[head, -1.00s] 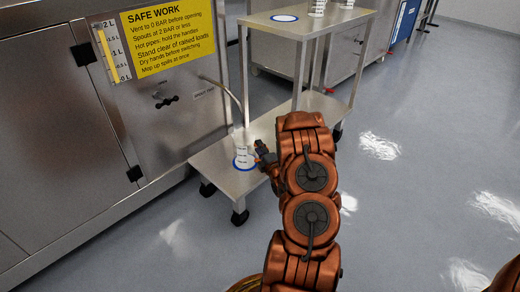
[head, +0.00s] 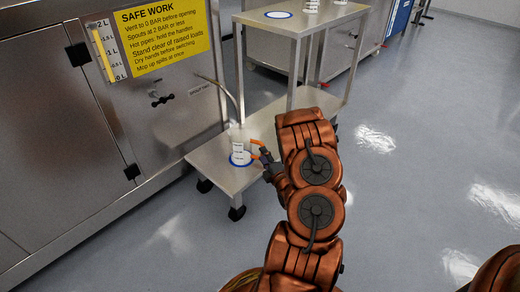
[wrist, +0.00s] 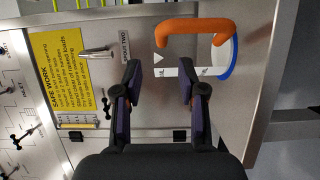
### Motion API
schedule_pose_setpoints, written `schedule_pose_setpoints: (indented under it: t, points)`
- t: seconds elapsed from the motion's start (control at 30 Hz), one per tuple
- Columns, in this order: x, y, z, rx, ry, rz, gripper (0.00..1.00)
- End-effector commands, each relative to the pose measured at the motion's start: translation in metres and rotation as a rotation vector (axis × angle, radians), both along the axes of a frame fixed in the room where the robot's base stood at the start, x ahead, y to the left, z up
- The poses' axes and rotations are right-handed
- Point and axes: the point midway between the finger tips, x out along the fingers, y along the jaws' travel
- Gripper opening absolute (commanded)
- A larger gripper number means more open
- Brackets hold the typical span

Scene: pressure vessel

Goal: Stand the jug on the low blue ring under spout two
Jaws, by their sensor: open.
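The white jug (head: 237,150) with dark marks stands upright on the low blue ring (head: 240,162) on the trolley's lower shelf. The ring's blue edge shows around its base. Its orange handle (head: 255,142) points right, toward my gripper (head: 265,157). In the wrist view the handle (wrist: 195,28) lies beyond the fingertips, and the blue ring (wrist: 231,62) shows beside the white jug. My gripper (wrist: 160,80) is open, with nothing between its fingers. Spout two (head: 227,93), a thin bent pipe, comes down from the vessel panel above and behind the jug.
The steel trolley's upper shelf (head: 325,17) carries another blue ring (head: 278,15) and white vessels. Its posts rise behind the jug. A yellow safety sign (head: 160,40) and a black-handled valve (head: 161,98) are on the panel. The floor to the right is clear.

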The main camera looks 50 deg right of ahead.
Motion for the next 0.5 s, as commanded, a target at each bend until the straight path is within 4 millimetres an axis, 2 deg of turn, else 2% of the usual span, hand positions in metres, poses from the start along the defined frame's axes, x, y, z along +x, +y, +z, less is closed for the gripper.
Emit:
schedule_pose_setpoints:
  t: [0.1,0.5]
  points:
    - [-0.014,0.005,0.001,0.0,0.001,-0.003,0.41]
    - [-0.034,0.012,-0.001,0.002,0.003,-0.004,0.41]
